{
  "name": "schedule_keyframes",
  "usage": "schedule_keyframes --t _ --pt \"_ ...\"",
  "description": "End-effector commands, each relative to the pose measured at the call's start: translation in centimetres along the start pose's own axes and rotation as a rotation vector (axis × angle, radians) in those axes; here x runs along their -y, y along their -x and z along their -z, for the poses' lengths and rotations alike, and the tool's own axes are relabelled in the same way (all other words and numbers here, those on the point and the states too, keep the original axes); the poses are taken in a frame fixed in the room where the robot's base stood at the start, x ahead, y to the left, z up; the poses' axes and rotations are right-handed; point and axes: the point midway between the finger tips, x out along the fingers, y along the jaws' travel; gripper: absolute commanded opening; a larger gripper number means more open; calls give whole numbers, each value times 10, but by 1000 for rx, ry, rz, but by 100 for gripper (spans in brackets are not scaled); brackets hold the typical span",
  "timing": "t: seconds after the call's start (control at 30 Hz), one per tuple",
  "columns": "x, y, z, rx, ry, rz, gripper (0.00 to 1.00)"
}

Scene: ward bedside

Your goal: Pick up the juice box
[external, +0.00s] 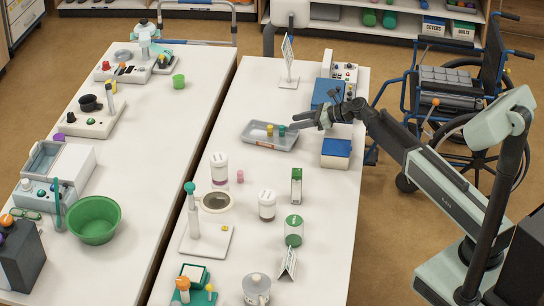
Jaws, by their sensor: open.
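A small upright green and white carton (296,187), which looks like the juice box, stands on the right-hand white table, right of a white jar with a dark lid band. My gripper (303,119) is open at the table's far half, over the right edge of a grey tray (254,142). It is well behind the carton and apart from it. I see nothing held between its fingers, though they are small in this view. The carton's top and front are in plain sight.
The tray holds small yellow and green items. A blue-topped box (336,152) sits under my arm. A wheelchair (450,100) stands right of the table.

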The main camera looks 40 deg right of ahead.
Motion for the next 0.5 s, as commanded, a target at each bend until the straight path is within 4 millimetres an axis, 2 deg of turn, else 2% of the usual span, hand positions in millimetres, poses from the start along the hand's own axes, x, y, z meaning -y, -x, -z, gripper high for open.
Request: schedule_keyframes --t 0.03,0.07,0.1,0.13,0.4,0.5 --pt "0 0 0 0 0 0 41" --pt "0 0 0 0 0 0 46" --pt "0 0 0 0 0 0 58" --pt "0 0 0 0 0 0 60" --pt "-1 0 0 -1 5 2 60" --pt "-10 -2 2 -19 112 37 60"
